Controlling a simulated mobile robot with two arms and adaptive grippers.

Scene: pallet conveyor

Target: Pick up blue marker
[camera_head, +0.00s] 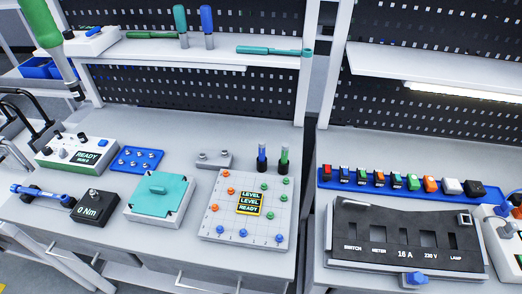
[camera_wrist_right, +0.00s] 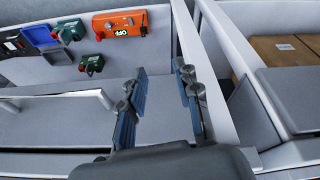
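The blue marker (camera_head: 262,158) stands upright at the back edge of a white grid board (camera_head: 212,218), with a dark lower part and a blue top. A green marker (camera_head: 284,158) stands upright just to its right. Neither marker shows in the right wrist view. My right gripper (camera_wrist_right: 161,72) shows only in the right wrist view. Its two fingers are apart with nothing between them. I cannot tell its distance from the marker. My left gripper is in neither view.
A teal-topped box (camera_head: 158,190) and a torque tester (camera_head: 93,208) stand left of the board. A grey bracket (camera_head: 213,159) lies behind it. On the right bench are a blue rail (camera_head: 335,182) of switches and a dark panel (camera_head: 405,240). The right wrist view shows an orange device (camera_wrist_right: 119,24).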

